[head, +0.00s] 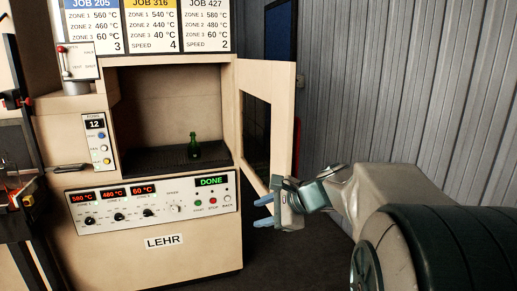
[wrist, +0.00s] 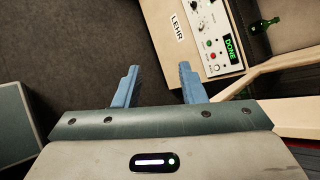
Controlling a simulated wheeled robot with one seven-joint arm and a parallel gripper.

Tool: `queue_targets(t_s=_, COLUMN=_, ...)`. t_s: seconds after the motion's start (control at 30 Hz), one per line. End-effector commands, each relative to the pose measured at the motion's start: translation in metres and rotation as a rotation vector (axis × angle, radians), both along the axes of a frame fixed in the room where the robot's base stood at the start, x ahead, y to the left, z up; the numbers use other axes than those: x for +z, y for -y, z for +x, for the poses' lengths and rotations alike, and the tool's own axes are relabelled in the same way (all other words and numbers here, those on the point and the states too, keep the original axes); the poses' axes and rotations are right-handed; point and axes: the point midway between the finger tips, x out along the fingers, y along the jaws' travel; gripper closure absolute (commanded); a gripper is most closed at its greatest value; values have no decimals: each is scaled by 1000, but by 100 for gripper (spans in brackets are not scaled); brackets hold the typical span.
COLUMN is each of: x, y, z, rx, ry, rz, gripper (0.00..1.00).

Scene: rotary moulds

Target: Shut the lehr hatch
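The lehr hatch (head: 284,125) is a beige framed door with a dark window, hinged at the right side of the lehr's opening and standing wide open. The lehr (head: 135,222) is a beige cabinet. A green bottle (head: 194,146) stands upright inside on the dark floor; it also shows in the wrist view (wrist: 263,24). My gripper (head: 264,211) is just below and in front of the hatch's lower edge, its blue fingers apart with nothing between them. In the wrist view the fingers (wrist: 158,84) point toward the lehr front, and the hatch frame (wrist: 262,76) passes right of them. Contact cannot be told.
The control panel (head: 150,205) has knobs, buttons and a green DONE display. Job cards (head: 150,25) hang above the opening. A unit with a lever (head: 66,62) stands at left, with a glowing machine (head: 18,185) beyond. A corrugated grey wall (head: 400,80) is at right. Dark floor is clear before the lehr.

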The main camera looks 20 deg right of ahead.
Motion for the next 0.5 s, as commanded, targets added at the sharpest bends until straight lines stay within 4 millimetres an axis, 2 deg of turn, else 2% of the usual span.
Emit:
queue_targets(t_s=0.03, x=4, y=24, z=22, rx=-111, ry=5, rz=121, gripper=63)
queue_targets(t_s=0.1, x=18, y=55, z=48, rx=-249, ry=22, rz=297, gripper=63)
queue_targets(t_s=0.2, x=36, y=105, z=76, rx=-414, ry=53, rz=534, gripper=63)
queue_targets(t_s=0.3, x=51, y=151, z=93, rx=-535, ry=92, rz=733, gripper=63)
queue_targets(t_s=0.4, x=62, y=187, z=102, rx=-613, ry=126, rz=881, gripper=63)
queue_targets(t_s=0.5, x=68, y=209, z=105, rx=-654, ry=148, rz=968, gripper=63)
